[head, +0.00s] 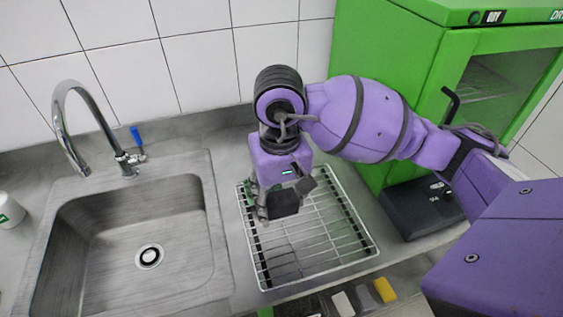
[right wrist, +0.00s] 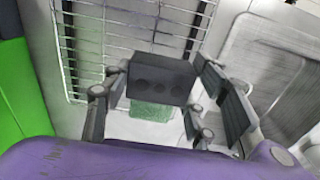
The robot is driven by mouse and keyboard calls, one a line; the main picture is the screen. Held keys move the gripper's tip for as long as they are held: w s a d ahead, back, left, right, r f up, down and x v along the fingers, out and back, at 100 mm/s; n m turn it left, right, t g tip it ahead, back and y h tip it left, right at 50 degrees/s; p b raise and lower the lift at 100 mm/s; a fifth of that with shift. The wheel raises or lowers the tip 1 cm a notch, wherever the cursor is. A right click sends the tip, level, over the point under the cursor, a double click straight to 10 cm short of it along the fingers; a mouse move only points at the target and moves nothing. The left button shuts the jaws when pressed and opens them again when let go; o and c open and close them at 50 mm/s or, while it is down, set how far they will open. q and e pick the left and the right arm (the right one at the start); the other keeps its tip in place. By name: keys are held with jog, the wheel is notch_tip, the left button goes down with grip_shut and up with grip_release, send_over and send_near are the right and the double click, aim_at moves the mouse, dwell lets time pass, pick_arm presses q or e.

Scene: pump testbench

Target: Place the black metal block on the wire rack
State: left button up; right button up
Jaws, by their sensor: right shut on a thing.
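The black metal block (head: 285,205) is held by my right gripper (head: 283,198) over the upper-left part of the wire rack (head: 331,224). In the right wrist view the block (right wrist: 160,79) is a dark piece with round holes in its face. It sits between the fingers of the right gripper (right wrist: 158,95), which is shut on it. The rack's wires (right wrist: 138,24) show behind and around it. I cannot tell whether the block touches the wires. My left gripper is not in view.
A steel sink (head: 213,215) with a tap (head: 70,125) is left of the rack. A green cabinet (head: 385,50) stands behind and to the right, with a dark device (head: 420,210) before it. The rack's lower part is bare. A green patch (right wrist: 152,111) shows beside the block.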

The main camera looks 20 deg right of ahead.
jog(key=b, duration=0.2)
send_over(301, 216)
jog(key=a, duration=0.1)
jog(key=f, duration=0.5)
jog(key=shift+s+a+f, duration=0.15)
jog(key=shift+s+f, duration=0.15)
jog(key=shift+f, duration=0.05)
jog(key=shift+w+d+f, duration=0.2)
jog(key=shift+d+f, duration=0.05)
jog(key=shift+d, duration=0.05)
jog(key=shift+d+f, duration=0.2)
jog(key=shift+f, duration=0.1)
notch_tip(301, 216, down, 3)
jog(key=shift+w+d+r+b, duration=0.1)
jog(key=shift+b, duration=0.5)
jog(key=shift+f, duration=0.3)
jog(key=shift+r, duration=0.2)
jog(key=shift+f, duration=0.25)
jog(key=o, duration=1)
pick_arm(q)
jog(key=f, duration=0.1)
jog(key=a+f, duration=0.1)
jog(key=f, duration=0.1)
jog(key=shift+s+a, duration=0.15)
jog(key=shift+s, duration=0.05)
pick_arm(e)
jog(key=o, duration=0.4)
